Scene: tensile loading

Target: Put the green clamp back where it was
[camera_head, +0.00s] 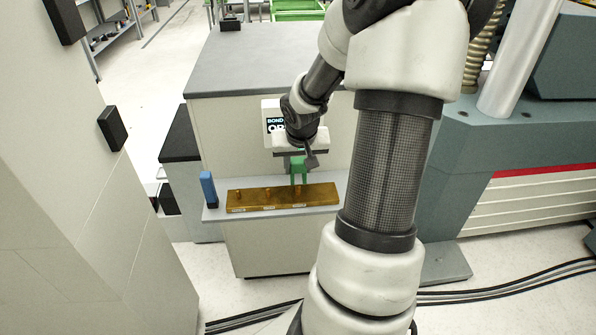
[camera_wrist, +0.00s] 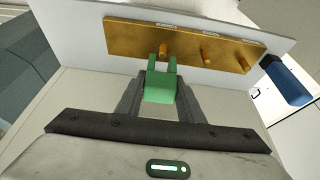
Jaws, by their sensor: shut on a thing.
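The green clamp (camera_head: 298,168) is held in my gripper (camera_head: 300,160), above the right end of the orange-brown board (camera_head: 252,197) in the head view. In the wrist view the clamp (camera_wrist: 161,84) sits between the two dark fingers of my gripper (camera_wrist: 160,100). Its two prongs point at the board (camera_wrist: 135,35). A peg (camera_wrist: 163,48) of the board shows between the prongs; whether they touch it I cannot tell. Two other pegs (camera_wrist: 207,62) and (camera_wrist: 243,65) on the board are bare.
The board lies on a grey shelf (camera_head: 216,214) on the front of a cabinet (camera_head: 262,245). A blue block (camera_head: 208,188) stands at the shelf's left end and also shows in the wrist view (camera_wrist: 286,80). A grey-green machine (camera_head: 465,150) stands to the right.

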